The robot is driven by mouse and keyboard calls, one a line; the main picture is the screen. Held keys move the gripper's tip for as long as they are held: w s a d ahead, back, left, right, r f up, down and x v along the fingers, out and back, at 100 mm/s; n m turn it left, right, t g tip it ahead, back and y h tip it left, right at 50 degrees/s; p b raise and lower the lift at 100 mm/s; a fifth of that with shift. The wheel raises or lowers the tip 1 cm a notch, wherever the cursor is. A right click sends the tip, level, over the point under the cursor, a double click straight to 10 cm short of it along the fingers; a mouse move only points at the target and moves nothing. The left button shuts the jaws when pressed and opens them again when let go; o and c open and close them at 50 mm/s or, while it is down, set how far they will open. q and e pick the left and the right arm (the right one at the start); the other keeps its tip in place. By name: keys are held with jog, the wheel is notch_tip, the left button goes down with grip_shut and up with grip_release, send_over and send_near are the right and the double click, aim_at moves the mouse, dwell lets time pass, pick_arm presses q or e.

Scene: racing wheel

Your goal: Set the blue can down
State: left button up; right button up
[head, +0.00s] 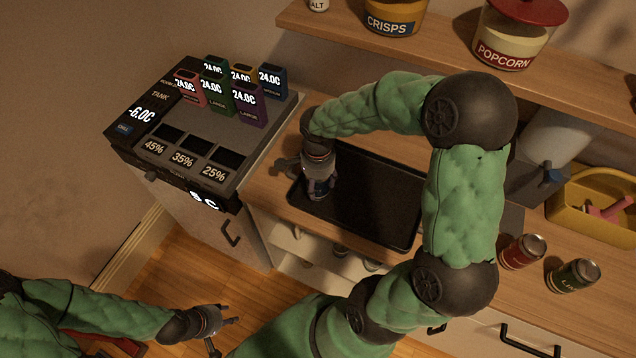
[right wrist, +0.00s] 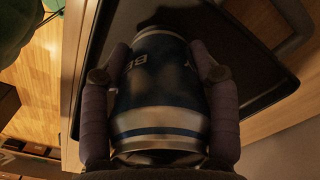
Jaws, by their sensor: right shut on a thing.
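The blue can (right wrist: 160,85) fills the middle of the right wrist view, with its silver end toward the camera. My right gripper (head: 320,188) is shut on it, one finger on each side. In the head view the gripper points down over the left end of the black tray (head: 375,203), and the can is mostly hidden by the gripper. I cannot tell whether the can touches the tray. My left gripper (head: 222,330) is open and empty, low over the floor at the bottom left.
A red can (head: 522,251) and a green can (head: 573,275) stand on the counter to the right of the tray. A yellow caddy (head: 590,205) is at the right. A shelf with jars runs behind. The tray's middle looks clear.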

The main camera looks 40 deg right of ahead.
jog(key=shift+r, duration=0.1)
jog(key=o, duration=1.5)
jog(key=shift+r, duration=0.25)
notch_tip(320, 180, up, 12)
jog(key=p, duration=0.3)
jog(key=shift+f, duration=0.25)
